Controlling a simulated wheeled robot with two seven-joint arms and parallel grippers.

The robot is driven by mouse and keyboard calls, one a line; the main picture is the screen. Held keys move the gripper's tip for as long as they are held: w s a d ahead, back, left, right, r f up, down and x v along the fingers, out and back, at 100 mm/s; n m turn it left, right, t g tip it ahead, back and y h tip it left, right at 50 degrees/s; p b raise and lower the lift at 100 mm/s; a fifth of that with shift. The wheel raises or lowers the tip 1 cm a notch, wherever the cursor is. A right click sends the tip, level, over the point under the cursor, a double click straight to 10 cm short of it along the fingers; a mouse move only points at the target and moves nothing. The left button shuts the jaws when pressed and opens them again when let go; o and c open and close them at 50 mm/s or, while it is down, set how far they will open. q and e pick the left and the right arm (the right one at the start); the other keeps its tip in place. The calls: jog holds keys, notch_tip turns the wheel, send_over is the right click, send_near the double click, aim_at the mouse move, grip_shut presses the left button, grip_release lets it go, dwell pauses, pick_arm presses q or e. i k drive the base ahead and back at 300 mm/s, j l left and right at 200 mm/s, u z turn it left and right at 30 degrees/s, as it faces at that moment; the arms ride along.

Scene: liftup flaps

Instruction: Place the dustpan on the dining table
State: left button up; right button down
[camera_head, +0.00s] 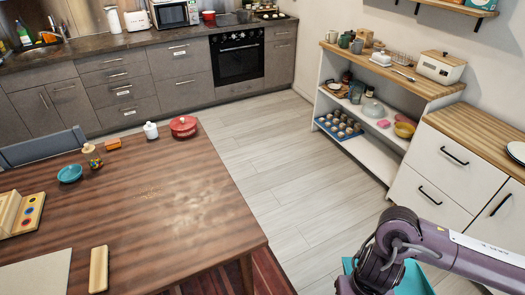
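The dining table (190,205) is a dark brown wooden table filling the left and lower left. A teal object (412,281), which looks like the dustpan, shows in part at the bottom right, behind my purple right arm. The arm hides its middle and the lower frame edge cuts it off. It is to the right of the table and apart from it in the picture. My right gripper's fingers are below the frame, so I cannot see whether they hold the teal object. My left gripper is not in view.
The table holds a red pot (183,126), a white jar (150,131), a teal bowl (70,173) and a wooden block (99,269). Its middle and right side are mostly clear. A white shelf unit (372,160) stands at the right. Pale floor (285,190) lies open between.

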aim_at(150, 248)
jog(key=k+j+u, duration=0.15)
jog(key=j+u, duration=0.15)
jog(key=j, duration=0.65)
jog(key=k+j+u, duration=0.1)
jog(key=j+u, duration=0.15)
jog(key=j, duration=0.7)
